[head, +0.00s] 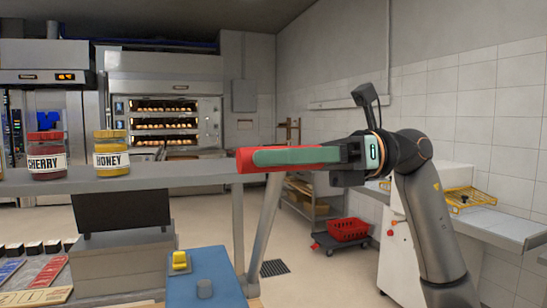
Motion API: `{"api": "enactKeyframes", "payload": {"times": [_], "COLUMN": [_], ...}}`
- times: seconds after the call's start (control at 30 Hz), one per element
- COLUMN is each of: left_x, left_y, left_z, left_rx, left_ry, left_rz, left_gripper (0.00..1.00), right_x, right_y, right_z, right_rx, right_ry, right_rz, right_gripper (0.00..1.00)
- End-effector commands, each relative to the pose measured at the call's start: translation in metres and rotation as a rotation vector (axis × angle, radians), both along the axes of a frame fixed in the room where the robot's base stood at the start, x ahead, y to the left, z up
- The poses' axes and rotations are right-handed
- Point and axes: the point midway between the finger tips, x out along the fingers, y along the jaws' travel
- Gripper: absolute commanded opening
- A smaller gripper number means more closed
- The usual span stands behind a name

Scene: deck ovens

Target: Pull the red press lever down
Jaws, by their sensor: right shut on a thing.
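The red press lever (245,160) shows as a thick red grip, lying nearly level in the middle of the head view. My right gripper (290,156) reaches in from the right, and its green-grey fingers are shut on the red grip. The fingers cover much of the grip, so only its left end and thin strips above and below them show. A grey slanted bar (265,220) runs down below the grip; I cannot tell whether it belongs to the lever. My left gripper is not in view.
A blue box (210,275) with a yellow switch stands below. A red crate (348,229) sits on a floor trolley behind. Ovens stand at the back left.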

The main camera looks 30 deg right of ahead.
Motion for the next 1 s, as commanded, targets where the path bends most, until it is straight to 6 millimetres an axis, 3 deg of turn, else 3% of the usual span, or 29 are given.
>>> {"api": "enactKeyframes", "payload": {"times": [0.13, 1.0], "left_x": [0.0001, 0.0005], "left_y": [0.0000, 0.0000], "left_z": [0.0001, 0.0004], "left_rx": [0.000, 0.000], "left_ry": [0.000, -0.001], "left_rz": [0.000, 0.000], "left_gripper": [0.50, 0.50], "right_x": [-0.0005, -0.0007], "right_y": [0.0000, 0.0001], "right_z": [0.0002, 0.0000], "right_rx": [0.000, 0.000], "right_ry": [0.001, 0.004], "right_rz": [0.001, 0.002], "right_gripper": [0.00, 0.00]}}
